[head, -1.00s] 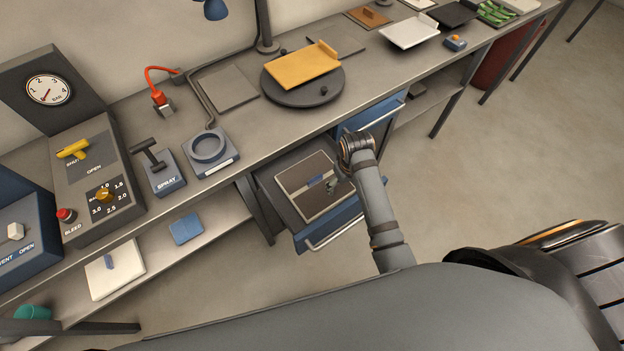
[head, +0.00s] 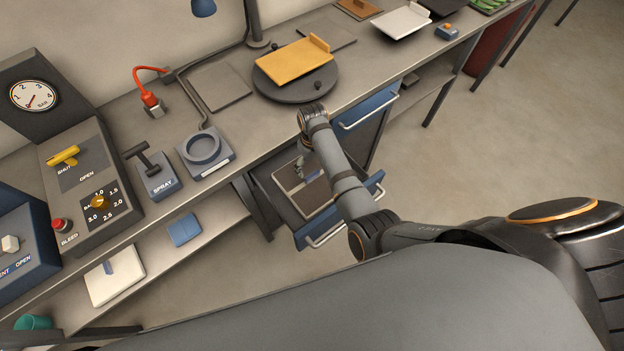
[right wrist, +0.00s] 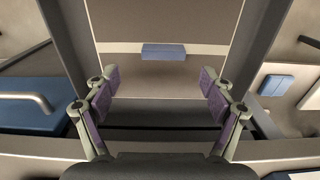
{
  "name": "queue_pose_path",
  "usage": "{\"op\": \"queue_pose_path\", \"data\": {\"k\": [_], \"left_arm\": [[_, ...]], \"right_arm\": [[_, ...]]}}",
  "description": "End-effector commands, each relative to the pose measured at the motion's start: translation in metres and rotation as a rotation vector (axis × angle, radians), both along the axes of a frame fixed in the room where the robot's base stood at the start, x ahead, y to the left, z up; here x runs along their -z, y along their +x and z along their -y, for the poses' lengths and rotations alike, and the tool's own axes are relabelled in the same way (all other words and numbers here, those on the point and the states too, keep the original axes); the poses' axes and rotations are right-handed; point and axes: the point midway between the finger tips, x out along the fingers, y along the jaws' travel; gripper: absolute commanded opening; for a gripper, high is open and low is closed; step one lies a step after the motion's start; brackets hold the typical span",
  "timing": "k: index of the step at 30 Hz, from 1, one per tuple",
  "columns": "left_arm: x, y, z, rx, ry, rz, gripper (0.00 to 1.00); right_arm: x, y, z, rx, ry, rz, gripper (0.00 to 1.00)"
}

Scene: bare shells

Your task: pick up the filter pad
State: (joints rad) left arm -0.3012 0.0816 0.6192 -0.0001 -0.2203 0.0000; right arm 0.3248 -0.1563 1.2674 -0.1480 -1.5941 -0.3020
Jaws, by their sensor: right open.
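A flat brown panel with a pale rim and a blue block across its middle, which I take for the filter pad (head: 297,188), lies in an open drawer (head: 319,226) under the bench. My right gripper (head: 305,168) hangs over the drawer, pointing down, and hides part of the panel. In the right wrist view the right gripper (right wrist: 160,88) is open and empty. The blue block (right wrist: 164,51) lies ahead of the fingertips, centred between them, with the brown panel (right wrist: 130,22) around it. No contact shows. My left gripper is out of view.
The bench edge and a closed blue drawer (head: 366,108) lie close to my right arm. A turntable (head: 322,83) with a yellow tray (head: 293,60) stands above. The lower shelf holds a blue pad (head: 184,230) and a white board (head: 115,283).

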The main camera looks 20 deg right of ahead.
Motion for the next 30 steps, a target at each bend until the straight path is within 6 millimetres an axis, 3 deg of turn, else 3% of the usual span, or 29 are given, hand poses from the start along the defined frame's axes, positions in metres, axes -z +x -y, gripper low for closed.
{"op": "queue_pose_path", "data": {"k": [9,17,30], "left_arm": [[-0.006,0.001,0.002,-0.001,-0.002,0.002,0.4],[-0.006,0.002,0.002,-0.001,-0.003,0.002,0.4],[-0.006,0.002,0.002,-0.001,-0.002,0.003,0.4]], "right_arm": [[0.047,-0.004,-0.004,0.0,0.0,-0.003,0.83],[0.05,-0.004,-0.003,0.001,0.001,-0.001,0.83],[0.05,-0.004,-0.003,0.001,0.0,-0.002,0.23]]}}
